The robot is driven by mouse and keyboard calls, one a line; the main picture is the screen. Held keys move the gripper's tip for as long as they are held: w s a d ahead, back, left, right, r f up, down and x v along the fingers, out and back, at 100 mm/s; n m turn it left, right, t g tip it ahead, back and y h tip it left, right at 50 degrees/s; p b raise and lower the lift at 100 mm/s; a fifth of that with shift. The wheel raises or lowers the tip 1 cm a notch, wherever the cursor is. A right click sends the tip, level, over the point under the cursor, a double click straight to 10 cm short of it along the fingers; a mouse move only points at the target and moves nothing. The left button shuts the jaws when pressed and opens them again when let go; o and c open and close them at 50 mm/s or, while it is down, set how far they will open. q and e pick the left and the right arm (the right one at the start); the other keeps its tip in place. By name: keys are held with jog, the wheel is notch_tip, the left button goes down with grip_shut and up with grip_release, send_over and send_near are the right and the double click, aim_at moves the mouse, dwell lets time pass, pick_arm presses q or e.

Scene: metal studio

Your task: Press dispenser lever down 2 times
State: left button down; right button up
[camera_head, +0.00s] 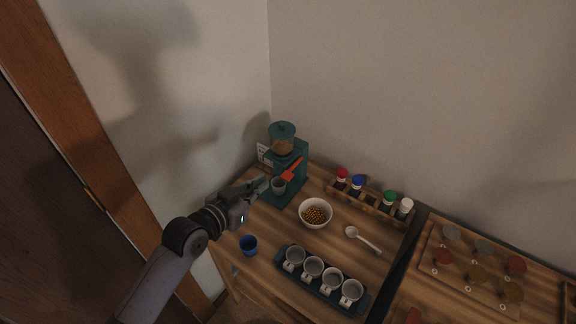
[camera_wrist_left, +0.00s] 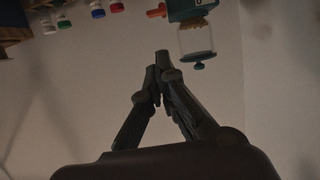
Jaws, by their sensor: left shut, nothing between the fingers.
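The teal dispenser (camera_head: 296,158) stands at the back left of the wooden table, against the wall corner, with a clear hopper on top. Its red-orange lever (camera_head: 292,169) sticks out at the front and slants. A grey cup (camera_head: 279,184) sits below the lever. My left gripper (camera_head: 264,183) is shut and empty, in front of the dispenser and just left of the cup in the head view. In the left wrist view the shut fingertips (camera_wrist_left: 158,62) show beside the upside-down dispenser hopper (camera_wrist_left: 196,42), with the orange lever (camera_wrist_left: 156,12) above them. My right gripper is not in view.
A white bowl of small round pieces (camera_head: 315,213) and a white spoon (camera_head: 362,240) lie on the table. A blue cup (camera_head: 248,245) is near the left edge. A dark tray (camera_head: 318,286) holds several cups. A rack (camera_head: 368,200) holds capped bottles.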

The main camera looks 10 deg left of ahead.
pick_arm(q)
jog(key=shift+w+d+r, duration=0.1)
jog(key=shift+w+r, duration=0.05)
jog(key=shift+r, duration=0.35)
jog(key=shift+w+d+r, duration=0.1)
jog(key=shift+w+r, duration=0.05)
jog(key=shift+r, duration=0.3)
jog(key=shift+a, duration=0.1)
jog(key=w+d+f+p, duration=0.2)
jog(key=w+f, duration=0.4)
jog(key=w, duration=0.3)
jog(key=shift+d+f, duration=0.25)
jog(key=shift+d, duration=0.6)
